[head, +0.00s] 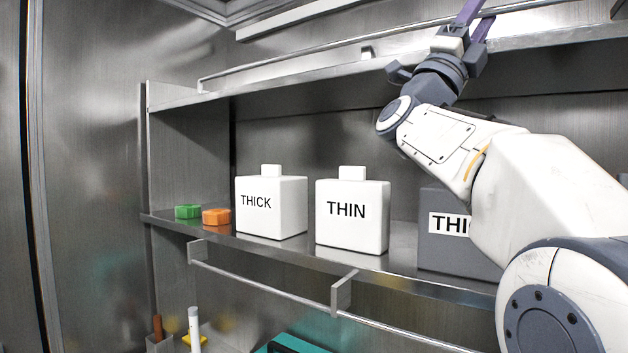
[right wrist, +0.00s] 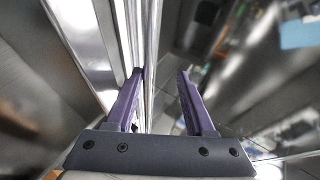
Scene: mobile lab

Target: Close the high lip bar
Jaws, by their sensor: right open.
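The high lip bar (head: 300,56) is a thin metal rail along the front of the upper shelf (head: 290,82). It appears slightly above the shelf's front edge, with a short bracket at its left end. My right gripper (head: 474,14) is up at the right part of this rail, its purple fingers open and partly cut off by the top of the head view. In the right wrist view, the open jaws (right wrist: 160,74) have a long thin rail (right wrist: 153,50) running between them, nearer the left finger. I cannot tell whether they touch. My left gripper is not in view.
A second lip bar (head: 270,296) hangs on brackets below the middle shelf (head: 345,262). That shelf holds white THICK (head: 270,215) and THIN (head: 350,225) bottles, a grey bottle (head: 450,255), and green (head: 188,211) and orange (head: 216,216) pieces. My right arm hides the shelf's right part.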

